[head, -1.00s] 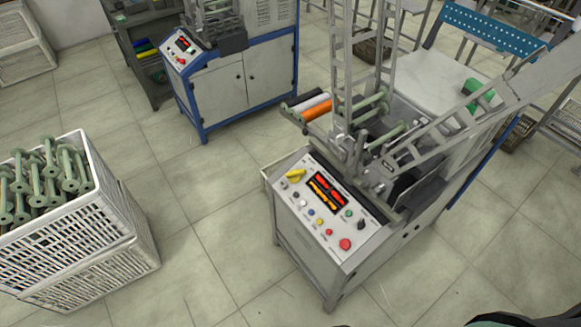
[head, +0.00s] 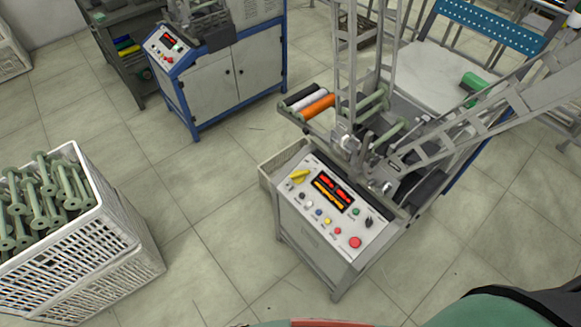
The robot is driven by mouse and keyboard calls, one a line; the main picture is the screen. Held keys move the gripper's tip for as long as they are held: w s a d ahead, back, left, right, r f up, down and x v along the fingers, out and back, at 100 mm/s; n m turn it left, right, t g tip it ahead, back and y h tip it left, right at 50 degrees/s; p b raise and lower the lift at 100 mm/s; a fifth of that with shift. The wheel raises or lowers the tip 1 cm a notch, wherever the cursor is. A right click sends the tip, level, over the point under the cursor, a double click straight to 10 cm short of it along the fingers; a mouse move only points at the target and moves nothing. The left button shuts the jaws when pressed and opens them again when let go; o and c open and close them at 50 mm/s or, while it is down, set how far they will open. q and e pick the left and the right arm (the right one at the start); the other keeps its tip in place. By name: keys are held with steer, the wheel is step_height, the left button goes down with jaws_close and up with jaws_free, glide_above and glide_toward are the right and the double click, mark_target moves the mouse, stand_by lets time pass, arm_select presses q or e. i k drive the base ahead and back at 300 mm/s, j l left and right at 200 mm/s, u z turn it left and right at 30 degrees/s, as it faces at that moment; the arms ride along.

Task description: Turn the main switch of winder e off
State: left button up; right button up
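A winder (head: 320,245) with a sloped control panel stands at centre right; no letter on it is legible. Its panel has a yellow rotary switch (head: 299,177) at the upper left, beside a lit red and orange display (head: 334,192). Small coloured buttons and a large red button (head: 355,242) sit below and right of the display. A black knob (head: 369,222) is at the panel's right. Neither of my grippers is in the view.
A crate of green bobbins (head: 75,240) stands at the left. A second winder with a blue frame (head: 230,80) stands at the back. Tiled floor (head: 200,200) between them is clear. Part of my own body shows along the bottom edge.

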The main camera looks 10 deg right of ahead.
mark_target(299, 176)
steer(key=i+j+z, duration=0.15)
steer(key=j, duration=0.3)
steer(key=i+j+z, duration=0.15)
steer(key=j, duration=0.3)
steer(key=i+j+z, duration=0.15)
steer(key=j, duration=0.35)
steer(key=k+j+z, duration=0.3)
steer(key=j, duration=0.3)
steer(key=k, duration=0.1)
